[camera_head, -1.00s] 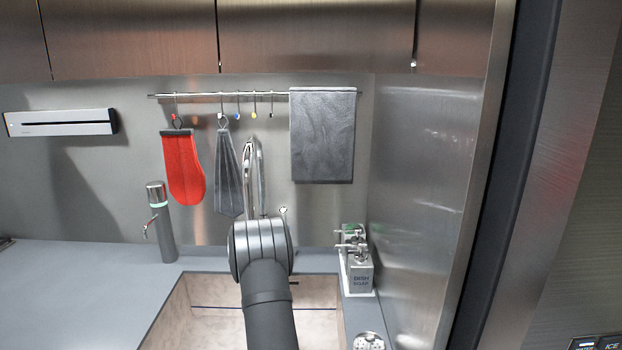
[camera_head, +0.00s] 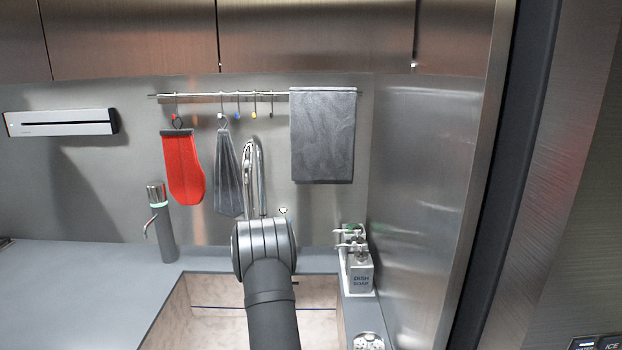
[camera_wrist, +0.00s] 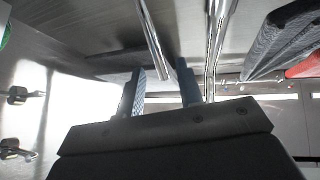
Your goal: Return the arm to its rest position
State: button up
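My arm (camera_head: 266,290) rises from the bottom of the head view, and its rounded dark joint hides my gripper there. In the wrist view, my gripper (camera_wrist: 160,85) has its two fingers apart, with nothing held between them. The chrome faucet (camera_head: 262,180) stands behind my arm in the head view. In the wrist view, the faucet's tubes (camera_wrist: 152,45) run down close to the fingers. One tube lines up with the gap and another passes beside the right finger. I cannot tell whether they touch.
The sink (camera_head: 215,325) lies below my arm. The soap dispensers (camera_head: 359,275) stand to its right, and a cylindrical dispenser (camera_head: 161,225) stands at left. The left counter (camera_head: 80,290) is clear.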

jog(key=x, duration=0.6)
jog(key=shift+w+r, duration=0.15)
jog(key=shift+w, duration=0.05)
jog(key=shift+w+r+n+g+y, duration=0.2)
jog(key=shift+w+n+g+y, duration=0.4)
jog(key=shift+w+g, duration=0.4)
jog(key=shift+s+f+g, duration=0.2)
jog(key=shift+g, duration=0.1)
jog(key=s+f+n+y, duration=0.2)
jog(key=s+f+y, duration=0.1)
jog(key=s, duration=0.5)
jog(key=s+f+n+t+y, duration=0.1)
jog(key=s+f+n+y, duration=0.1)
jog(key=s, duration=0.6)
jog(key=shift+d+f+n+y, duration=0.3)
jog(key=shift+f+y, duration=0.3)
jog(key=shift+f, duration=0.65)
